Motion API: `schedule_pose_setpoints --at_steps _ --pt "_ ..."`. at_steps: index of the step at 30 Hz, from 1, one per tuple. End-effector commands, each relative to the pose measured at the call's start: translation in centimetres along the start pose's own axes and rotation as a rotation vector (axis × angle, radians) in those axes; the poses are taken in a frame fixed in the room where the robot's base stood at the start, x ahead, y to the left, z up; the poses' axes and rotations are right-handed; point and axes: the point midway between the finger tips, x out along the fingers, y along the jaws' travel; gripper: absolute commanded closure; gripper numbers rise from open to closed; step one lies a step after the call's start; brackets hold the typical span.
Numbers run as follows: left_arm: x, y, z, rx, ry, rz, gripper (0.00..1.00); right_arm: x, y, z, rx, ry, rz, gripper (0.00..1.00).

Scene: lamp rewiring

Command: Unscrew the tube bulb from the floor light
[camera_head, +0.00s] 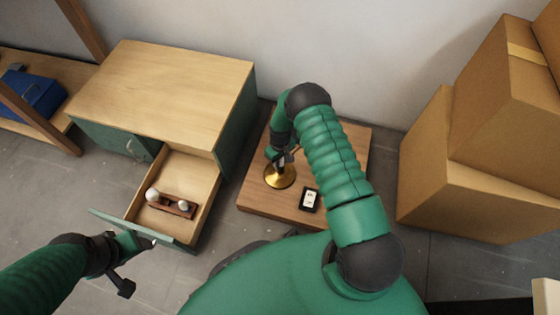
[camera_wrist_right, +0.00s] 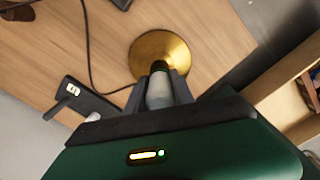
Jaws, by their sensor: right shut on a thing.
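The floor light has a round brass base (camera_head: 280,176) on a low wooden platform. The brass base also shows in the right wrist view (camera_wrist_right: 158,52), with a dark socket above it. The pale tube bulb (camera_wrist_right: 159,91) stands in line with the socket. My right gripper (camera_wrist_right: 160,84) is shut on the tube bulb, one finger on each side. In the head view, my right gripper (camera_head: 283,158) is over the brass base and hides most of the bulb. My left gripper (camera_head: 122,280) is by the front of the open drawer, away from the light; its jaws are unclear.
The open drawer (camera_head: 207,190) of a green, wood-topped cabinet (camera_head: 165,85) holds a brown rack (camera_head: 178,206) with round white bulbs. A small black device (camera_head: 310,199) lies on the platform (camera_head: 345,160). A dark cable runs near the base. Cardboard boxes (camera_head: 470,190) stand at right.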

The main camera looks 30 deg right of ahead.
Motion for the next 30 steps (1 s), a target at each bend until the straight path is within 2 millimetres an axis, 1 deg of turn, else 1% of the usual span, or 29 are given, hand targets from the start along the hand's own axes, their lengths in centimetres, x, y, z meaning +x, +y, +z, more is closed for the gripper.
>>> schedule_pose_setpoints --at_steps 9,14,22,30 --pt "-1.6 0.0 -0.4 0.0 0.0 0.0 0.44 -2.0 0.0 -0.1 0.004 0.002 0.001 1.0" --pt "-1.8 0.0 -0.4 0.0 0.0 0.0 0.44 -2.3 0.0 -0.1 0.005 0.002 0.001 1.0" --pt "-4.2 0.0 -1.0 0.0 0.0 0.0 0.44 -5.1 0.0 -0.1 0.006 0.002 0.001 1.0" --pt "-4.0 0.0 -0.9 0.0 0.0 0.0 0.44 -5.0 0.0 -0.1 0.006 0.002 0.001 1.0"
